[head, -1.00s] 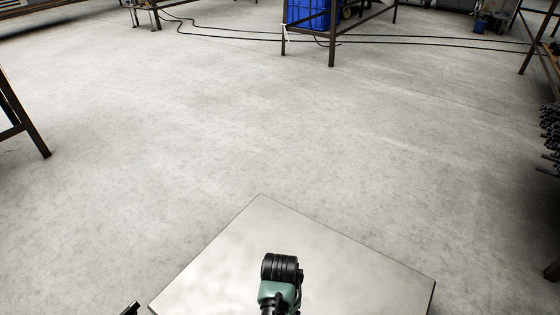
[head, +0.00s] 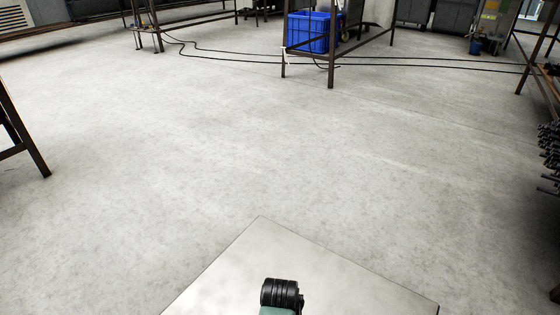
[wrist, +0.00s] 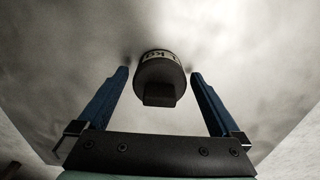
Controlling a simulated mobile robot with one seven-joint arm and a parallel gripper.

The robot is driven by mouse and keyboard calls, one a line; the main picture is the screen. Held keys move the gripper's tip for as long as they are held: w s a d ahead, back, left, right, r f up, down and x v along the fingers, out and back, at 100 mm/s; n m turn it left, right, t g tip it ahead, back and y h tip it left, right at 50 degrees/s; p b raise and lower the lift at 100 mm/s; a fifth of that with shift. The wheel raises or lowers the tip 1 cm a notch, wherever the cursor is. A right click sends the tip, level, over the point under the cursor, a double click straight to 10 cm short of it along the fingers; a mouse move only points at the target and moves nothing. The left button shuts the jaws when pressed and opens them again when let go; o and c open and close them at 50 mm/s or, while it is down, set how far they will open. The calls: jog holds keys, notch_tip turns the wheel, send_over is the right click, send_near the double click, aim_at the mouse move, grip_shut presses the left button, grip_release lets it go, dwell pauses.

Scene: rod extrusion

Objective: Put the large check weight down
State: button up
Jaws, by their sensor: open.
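The large check weight (wrist: 157,72) is a dark, round body with a pale band marked "kg" and a block-like knob towards the camera. It shows in the wrist view against the pale top of the table (head: 300,255), and appears to rest on it. My gripper (wrist: 160,71) is open, with one blue finger on each side of the weight. A gap shows between the weight and each finger. In the head view the weight and the fingers are not visible; only a black and green part of my arm shows at the bottom.
Wide bare concrete floor surrounds the table. A blue crate (head: 307,32) stands within a brown metal frame at the back, with dark cables across the floor. A brown frame (head: 25,135) stands at left, and a stack of dark rods (head: 549,150) at right.

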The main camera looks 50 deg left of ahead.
notch_tip(320, 180, up, 12)
jog(key=p, duration=0.7)
jog(key=shift+f+p, duration=0.25)
jog(key=shift+p, duration=0.05)
